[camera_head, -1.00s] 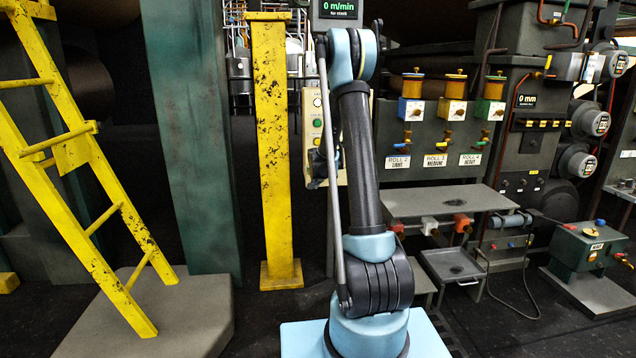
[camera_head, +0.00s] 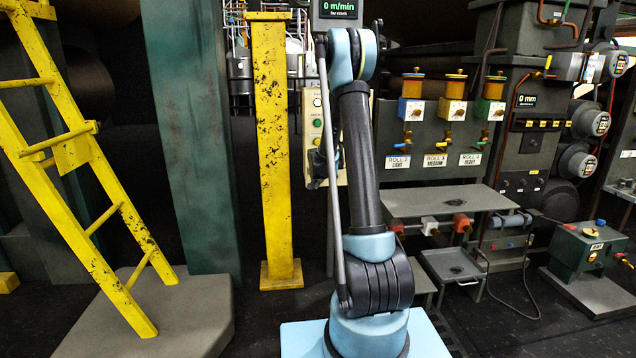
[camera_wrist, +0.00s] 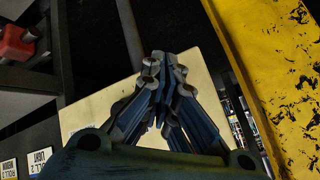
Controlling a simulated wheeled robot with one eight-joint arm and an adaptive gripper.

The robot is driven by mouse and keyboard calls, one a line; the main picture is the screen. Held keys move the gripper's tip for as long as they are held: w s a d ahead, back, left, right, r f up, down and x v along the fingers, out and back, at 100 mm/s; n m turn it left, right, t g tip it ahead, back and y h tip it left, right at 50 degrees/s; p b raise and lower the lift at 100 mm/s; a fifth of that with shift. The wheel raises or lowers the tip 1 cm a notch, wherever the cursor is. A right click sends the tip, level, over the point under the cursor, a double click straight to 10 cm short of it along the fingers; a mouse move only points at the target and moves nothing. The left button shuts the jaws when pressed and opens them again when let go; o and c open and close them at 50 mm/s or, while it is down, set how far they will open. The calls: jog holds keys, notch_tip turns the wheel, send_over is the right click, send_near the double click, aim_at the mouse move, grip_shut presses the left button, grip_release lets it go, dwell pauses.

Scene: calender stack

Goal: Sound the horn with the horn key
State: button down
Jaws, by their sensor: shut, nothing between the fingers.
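The beige control panel (camera_head: 312,135) stands behind my arm in the head view, just right of a yellow post. A pale button and green buttons (camera_head: 317,122) show on its visible strip; its labels are too small to read. I cannot tell which control is the horn key. My gripper (camera_wrist: 165,58) is shut and empty, its fingertips together in front of the panel face (camera_wrist: 92,112) in the wrist view. The gripper hides part of that face, and I cannot tell whether the tips touch it. In the head view, my arm hides most of the gripper and part of the panel.
The yellow post (camera_head: 272,150) is close beside the panel, and it fills the right of the wrist view (camera_wrist: 275,75). A display (camera_head: 338,10) reads 0 m/min above. A yellow ladder (camera_head: 75,155) leans at left. Roll stations (camera_head: 435,138) and a grey shelf (camera_head: 450,200) stand at right.

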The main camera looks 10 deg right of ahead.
jog(key=shift+w, duration=0.1)
jog(key=shift+w, duration=0.3)
jog(key=shift+w, duration=0.55)
dwell(1.0)
jog(key=shift+s, duration=1)
jog(key=shift+s, duration=0.1)
jog(key=s, duration=0.4)
jog(key=shift+s, duration=0.4)
jog(key=shift+r, duration=0.1)
